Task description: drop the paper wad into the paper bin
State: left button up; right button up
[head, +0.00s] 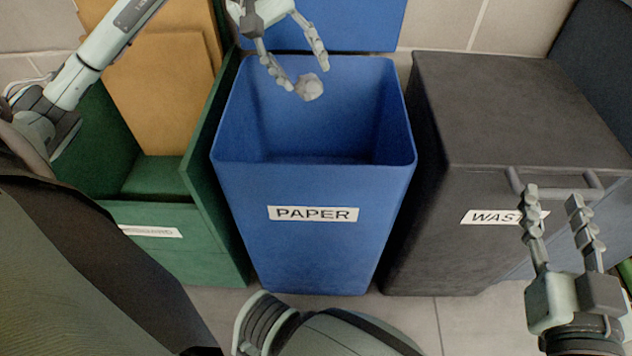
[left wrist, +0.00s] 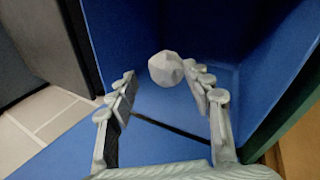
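The blue paper bin (head: 316,240), labelled PAPER, stands open in the middle of the head view. My left gripper (head: 305,75) is above its opening, fingers pointing down and spread apart. The pale grey, faceted paper wad (head: 309,89) is at the fingertips, over the bin's opening. In the left wrist view the wad (left wrist: 166,68) lies just beyond the open fingertips, close to the right finger, with a gap to the left one. I cannot tell whether it touches the right fingertip. My right gripper (head: 553,197) is open and empty in front of the waste bin.
A dark waste bin (head: 520,110) with a closed top and a front handle stands right of the paper bin. A green bin (head: 165,240) holding brown cardboard (head: 160,85) stands to the left. The blue lid (head: 350,25) is raised behind the paper bin's opening.

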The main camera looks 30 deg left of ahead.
pick_arm(q)
jog(key=shift+o, duration=1.2)
jog(key=shift+r, duration=0.1)
jog(key=v, duration=1.1)
jog(key=shift+r, duration=0.35)
jog(key=shift+s+a, duration=0.15)
